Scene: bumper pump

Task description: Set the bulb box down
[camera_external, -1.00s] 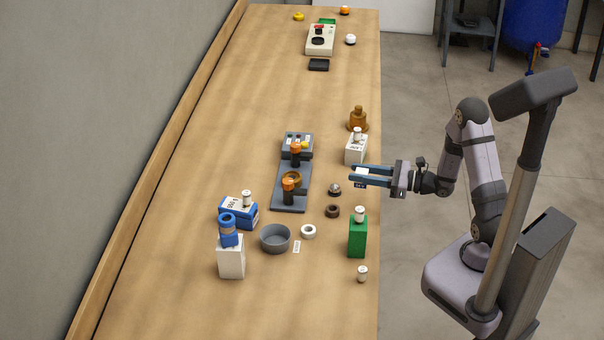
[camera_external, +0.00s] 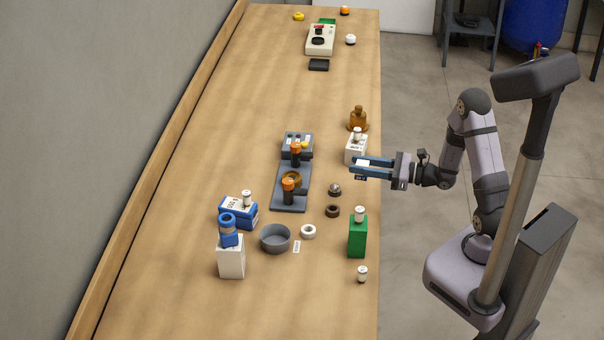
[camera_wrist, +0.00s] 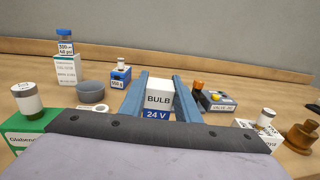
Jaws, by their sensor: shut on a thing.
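The bulb box (camera_wrist: 158,98) is a small white box with "BULB" on it and a blue "24 V" band. It sits upright between my gripper's two blue fingers (camera_wrist: 160,84) in the wrist view. In the external view my gripper (camera_external: 356,169) is at the table's right edge, just in front of a white labelled box with a jar on top. The held bulb box (camera_external: 361,178) is mostly hidden there by the fingers; part of its blue label shows below them. It appears held above the table, but the exact gap is unclear.
A green box (camera_external: 357,238) stands in front. A grey tray (camera_external: 289,202) with dark orange-topped parts and a grey bowl (camera_external: 275,239) are to the left.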

